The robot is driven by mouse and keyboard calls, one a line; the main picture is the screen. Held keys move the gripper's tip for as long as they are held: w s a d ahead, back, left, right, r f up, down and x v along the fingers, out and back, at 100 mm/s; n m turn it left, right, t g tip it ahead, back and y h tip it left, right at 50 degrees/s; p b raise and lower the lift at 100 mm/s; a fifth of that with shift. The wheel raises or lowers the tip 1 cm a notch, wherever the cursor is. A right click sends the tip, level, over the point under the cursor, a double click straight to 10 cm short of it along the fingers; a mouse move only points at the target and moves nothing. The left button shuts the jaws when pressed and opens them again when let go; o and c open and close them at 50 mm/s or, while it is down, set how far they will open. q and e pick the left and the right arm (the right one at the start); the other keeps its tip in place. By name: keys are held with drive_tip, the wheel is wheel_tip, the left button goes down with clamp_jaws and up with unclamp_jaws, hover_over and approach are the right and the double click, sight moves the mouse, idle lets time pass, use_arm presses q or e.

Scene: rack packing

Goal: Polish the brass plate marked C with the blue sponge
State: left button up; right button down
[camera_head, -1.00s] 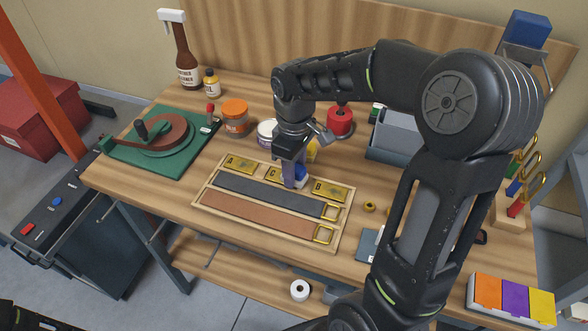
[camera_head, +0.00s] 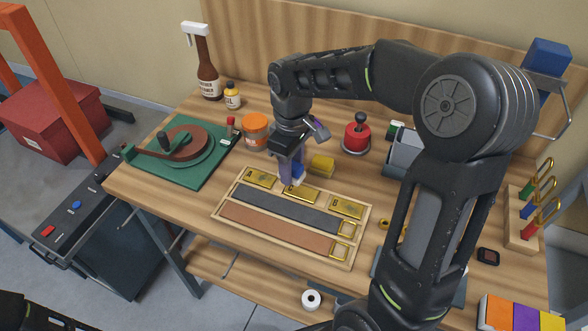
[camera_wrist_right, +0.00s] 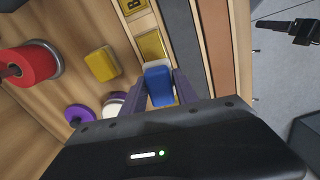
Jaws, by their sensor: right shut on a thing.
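My right gripper (camera_head: 291,177) is shut on the blue sponge (camera_head: 299,171) and holds it at the left back part of the middle brass plate (camera_head: 303,195), the one marked C. In the right wrist view the sponge (camera_wrist_right: 158,82) sits between the purple fingers, with a pale layer on its far side. Part of the plate (camera_wrist_right: 151,45) shows beyond it. I cannot tell whether sponge and plate touch. The plates A (camera_head: 261,178) and B (camera_head: 347,208) lie on either side. A dark shape in the wrist view (camera_wrist_right: 290,27) may be my left gripper; its jaws are unclear.
The plates lie in a wooden tray (camera_head: 363,228) with a grey and a brown strap. A yellow block (camera_head: 322,166), an orange-lidded jar (camera_head: 255,132) and a red knobbed thing (camera_head: 357,137) stand behind. A green board (camera_head: 180,150) lies at left.

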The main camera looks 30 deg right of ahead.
drive_tip(key=shift+w+r+p, duration=0.1)
drive_tip(key=shift+r+p, duration=0.2)
drive_tip(key=shift+r, duration=0.35)
drive_tip(key=shift+r+p, duration=1)
drive_tip(key=shift+r, duration=0.3)
drive_tip(key=shift+f, duration=0.1)
